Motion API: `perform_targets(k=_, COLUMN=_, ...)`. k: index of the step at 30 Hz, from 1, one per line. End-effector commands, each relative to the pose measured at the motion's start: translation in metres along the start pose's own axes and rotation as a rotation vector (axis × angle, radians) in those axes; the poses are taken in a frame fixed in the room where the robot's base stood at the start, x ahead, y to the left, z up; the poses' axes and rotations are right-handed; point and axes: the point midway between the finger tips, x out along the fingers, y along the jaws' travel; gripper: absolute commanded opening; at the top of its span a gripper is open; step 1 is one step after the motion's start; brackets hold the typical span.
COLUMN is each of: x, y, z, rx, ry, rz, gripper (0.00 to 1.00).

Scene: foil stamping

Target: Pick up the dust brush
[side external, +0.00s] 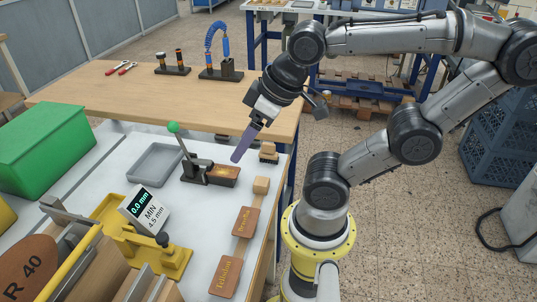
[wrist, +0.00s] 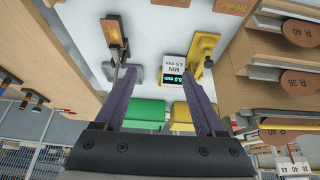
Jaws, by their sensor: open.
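The likely dust brush (side external: 269,152) is a small wooden block with dark bristles. It stands near the right edge of the white worktable in the side view. I cannot pick it out in the wrist view. My gripper (side external: 238,156) has long purple fingers pointing down and left, to the left of the brush and apart from it. In the wrist view my gripper (wrist: 160,72) has its fingers spread, with nothing held between them.
A green-knobbed stamping press (side external: 195,168) stands just left of my fingers, beside a grey tray (side external: 155,164). A wooden block (side external: 261,185) and leather patches (side external: 244,222) lie in front. A yellow gauge (side external: 178,262) and green box (side external: 45,150) are further left.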

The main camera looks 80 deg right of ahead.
Motion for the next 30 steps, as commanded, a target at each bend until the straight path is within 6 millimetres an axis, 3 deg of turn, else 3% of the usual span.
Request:
perform_targets(k=1, x=0.000, y=0.000, z=0.000, rx=0.000, ry=0.000, rz=0.000, gripper=0.83)
perform_targets(k=4, x=0.000, y=0.000, z=0.000, rx=0.000, ry=0.000, rz=0.000, gripper=1.00)
perform_targets(k=14, x=0.000, y=0.000, z=0.000, rx=0.037, ry=0.000, rz=0.000, gripper=1.00)
perform_targets(k=19, x=-0.005, y=0.002, z=-0.019, rx=0.199, ry=0.012, rz=0.005, gripper=1.00)
perform_targets(k=26, x=0.014, y=0.044, z=-0.051, rx=0.564, ry=-0.069, rz=0.103, gripper=1.00)
perform_targets(k=30, x=0.032, y=0.084, z=-0.059, rx=0.795, ry=-0.128, rz=0.177, gripper=1.00)
